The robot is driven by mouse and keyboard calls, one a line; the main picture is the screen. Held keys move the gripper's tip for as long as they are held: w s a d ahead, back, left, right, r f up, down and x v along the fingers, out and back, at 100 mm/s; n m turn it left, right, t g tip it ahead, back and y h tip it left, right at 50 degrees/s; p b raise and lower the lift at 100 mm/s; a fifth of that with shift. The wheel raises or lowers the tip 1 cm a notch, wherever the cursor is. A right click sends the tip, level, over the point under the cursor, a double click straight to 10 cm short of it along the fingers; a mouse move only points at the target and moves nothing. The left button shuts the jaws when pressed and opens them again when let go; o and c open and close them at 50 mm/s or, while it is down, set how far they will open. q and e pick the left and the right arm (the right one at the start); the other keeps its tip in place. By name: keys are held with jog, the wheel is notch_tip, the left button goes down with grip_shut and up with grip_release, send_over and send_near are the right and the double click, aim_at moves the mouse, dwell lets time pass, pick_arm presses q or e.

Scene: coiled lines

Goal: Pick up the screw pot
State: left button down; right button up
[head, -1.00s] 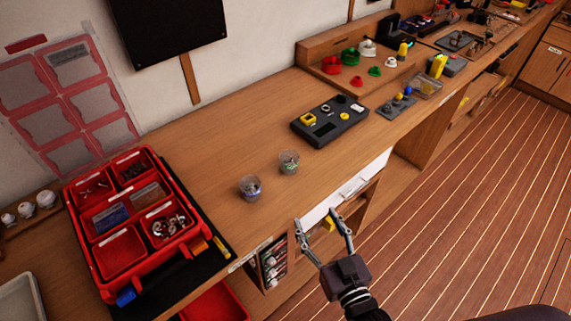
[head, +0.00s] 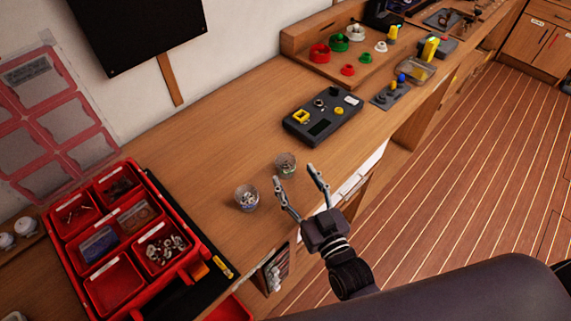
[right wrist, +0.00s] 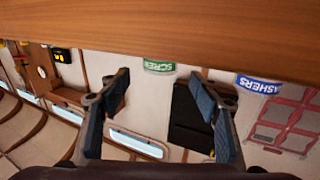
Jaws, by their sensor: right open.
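The screw pot (head: 287,166) is a small clear cup with a green label, upright on the wooden bench near its front edge. In the right wrist view, its green label reading SCREW (right wrist: 159,66) shows between my fingers, with part of the pot hidden by the bench edge. My right gripper (head: 295,174) is open and empty, its fingertips close to the pot on its front side. In the right wrist view the open fingers (right wrist: 160,85) have a clear gap between them. My left gripper is not in view.
A similar pot (head: 247,197), labelled WASHERS in blue (right wrist: 258,85), stands to the left of the screw pot. A red compartment box (head: 112,287) lies further left. A dark device (head: 322,127) sits behind to the right. The bench between is bare.

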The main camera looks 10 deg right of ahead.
aim_at(290, 169)
jog(key=x, duration=0.3)
jog(key=shift+p, duration=0.35)
jog(key=shift+w+a, duration=0.15)
jog(key=shift+w, duration=0.4)
jog(key=c, duration=0.9)
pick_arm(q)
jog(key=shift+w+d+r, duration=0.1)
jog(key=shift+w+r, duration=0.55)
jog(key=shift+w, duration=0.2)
pick_arm(e)
jog(key=c, duration=0.4)
jog(key=shift+o, duration=0.2)
